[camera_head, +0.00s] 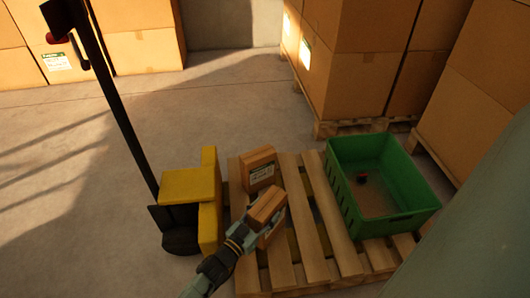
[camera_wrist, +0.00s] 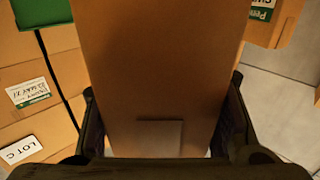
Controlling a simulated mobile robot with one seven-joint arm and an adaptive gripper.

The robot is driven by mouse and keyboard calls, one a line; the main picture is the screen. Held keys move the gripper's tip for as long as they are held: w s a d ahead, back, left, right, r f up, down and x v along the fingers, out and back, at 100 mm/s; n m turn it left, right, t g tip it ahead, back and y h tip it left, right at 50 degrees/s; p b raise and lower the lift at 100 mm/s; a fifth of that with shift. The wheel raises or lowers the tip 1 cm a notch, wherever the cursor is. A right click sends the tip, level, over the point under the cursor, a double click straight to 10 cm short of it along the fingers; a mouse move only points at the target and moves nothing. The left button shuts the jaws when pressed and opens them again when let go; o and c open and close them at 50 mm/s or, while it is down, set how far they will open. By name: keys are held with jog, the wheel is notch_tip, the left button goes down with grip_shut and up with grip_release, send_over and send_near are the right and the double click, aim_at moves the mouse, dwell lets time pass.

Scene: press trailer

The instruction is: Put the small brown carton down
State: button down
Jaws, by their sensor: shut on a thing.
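The small brown carton (camera_head: 267,206) is between the fingers of my gripper (camera_head: 240,238), over the left part of a wooden pallet (camera_head: 316,204). In the wrist view the carton (camera_wrist: 155,75) fills the middle, with a dark finger on each side, and my gripper (camera_wrist: 165,125) is shut on it. Another brown carton with a white and green label (camera_head: 259,170) stands on the pallet just behind the held one. Its label side also shows in the wrist view (camera_wrist: 268,22) at upper right. I cannot tell whether the held carton touches the pallet.
A green crate (camera_head: 350,207) with a small red and dark item inside stands on the pallet's right. A yellow block-like stand with a dark post (camera_head: 190,187) is close on the left. Stacked large cartons (camera_head: 362,85) rise behind. Bare pallet slats lie between the carton and crate.

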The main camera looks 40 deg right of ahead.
aim_at(254, 229)
jog(key=shift+f, duration=1.3)
jog(key=shift+f+b, duration=0.15)
jog(key=shift+b, duration=0.2)
jog(key=c, duration=0.7)
grip_release()
jog(key=shift+f, duration=0.15)
jog(key=v, duration=0.7)
jog(key=shift+a+p, duration=0.25)
jog(key=shift+p, duration=0.1)
